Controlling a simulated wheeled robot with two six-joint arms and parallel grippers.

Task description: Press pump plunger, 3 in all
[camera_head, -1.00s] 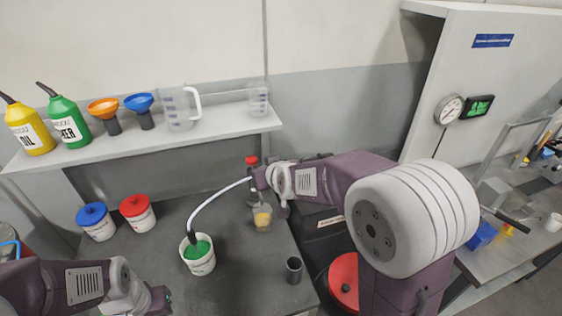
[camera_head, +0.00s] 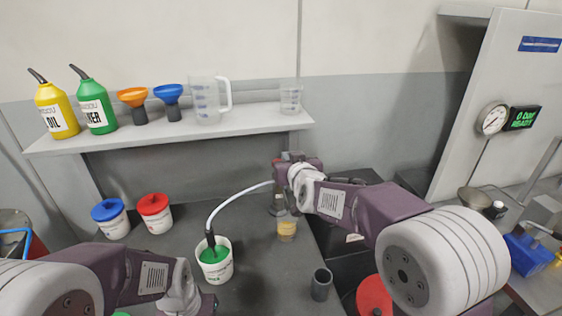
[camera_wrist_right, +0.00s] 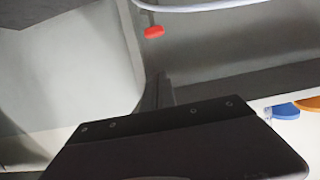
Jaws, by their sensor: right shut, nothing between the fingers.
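Red-lidded (camera_head: 155,213) and blue-lidded (camera_head: 111,219) tubs stand at the bench's left. A dark cup (camera_head: 321,284) stands at the front right. The shelf (camera_head: 240,122) above holds bottles, funnels and jugs. A gauge (camera_head: 492,119) and a green display (camera_head: 523,118) are at right.

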